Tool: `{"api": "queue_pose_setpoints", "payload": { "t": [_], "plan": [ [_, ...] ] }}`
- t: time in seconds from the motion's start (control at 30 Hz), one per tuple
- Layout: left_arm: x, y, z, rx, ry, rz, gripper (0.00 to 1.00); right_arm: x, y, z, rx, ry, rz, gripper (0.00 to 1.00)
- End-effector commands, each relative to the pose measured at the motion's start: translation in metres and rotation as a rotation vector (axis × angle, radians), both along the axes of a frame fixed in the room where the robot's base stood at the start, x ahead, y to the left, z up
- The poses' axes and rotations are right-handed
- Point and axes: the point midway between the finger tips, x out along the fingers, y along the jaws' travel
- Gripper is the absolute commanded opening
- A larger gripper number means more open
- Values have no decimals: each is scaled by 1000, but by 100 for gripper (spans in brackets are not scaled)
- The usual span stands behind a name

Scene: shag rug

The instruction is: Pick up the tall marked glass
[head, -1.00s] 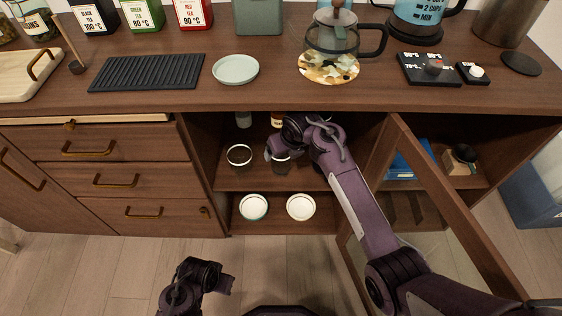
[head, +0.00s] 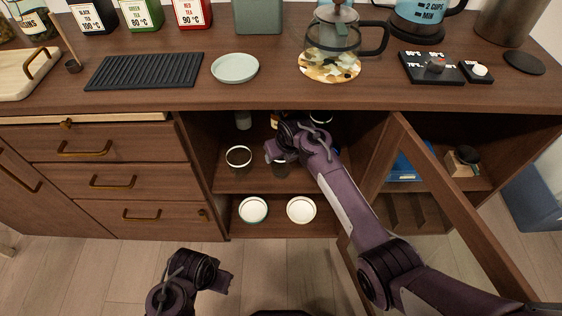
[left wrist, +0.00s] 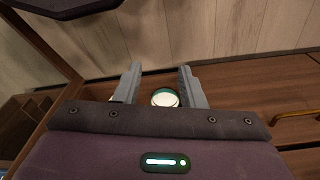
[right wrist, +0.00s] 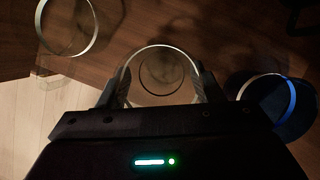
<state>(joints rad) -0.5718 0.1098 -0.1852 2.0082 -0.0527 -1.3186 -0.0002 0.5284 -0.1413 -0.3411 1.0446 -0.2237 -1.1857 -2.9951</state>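A clear tall glass (head: 281,170) stands on the upper shelf inside the open cabinet, partly covered by my right gripper (head: 276,153). In the right wrist view the round rim of this glass (right wrist: 162,50) fills the gap between my right gripper's fingers (right wrist: 161,78). One finger is on each side, close to the wall; whether they press on it is unclear. No marking on it can be made out. Another glass (head: 238,158) stands to its left. My left gripper (left wrist: 160,82) is open and empty, low in front of the cabinet.
Another round rim (head: 320,117) shows at the back of the shelf. Two white round dishes (head: 253,209) (head: 301,209) sit on the lower shelf. The open cabinet door (head: 450,205) lies right of my right arm. The counter (head: 280,95) overhangs the shelf.

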Motion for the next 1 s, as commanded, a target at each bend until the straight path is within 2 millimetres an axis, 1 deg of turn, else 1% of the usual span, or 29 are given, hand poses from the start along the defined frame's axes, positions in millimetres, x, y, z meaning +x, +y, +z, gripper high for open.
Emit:
{"api": "queue_pose_setpoints", "payload": {
  "t": [0.03,0.2,0.57,0.63,0.7,0.87,1.0],
  "plan": [
    [0,0,0,0,0,0,36,0,0,0,0,0,0,52],
    [0,0,0,0,0,0,36,0,0,0,0,1,0,31],
    [1,0,1,-2,-7,2,36,0,0,2,0,-1,0,30],
    [1,0,-2,-3,-10,3,36,1,0,4,0,-1,-1,30],
    [3,2,-15,0,-7,7,36,1,0,7,0,-1,-1,30],
    [2,5,-39,1,-12,18,36,1,-1,15,-1,-1,1,30],
    [-3,11,-70,4,-19,30,36,1,-1,25,-1,-1,1,30]
  ]
}}
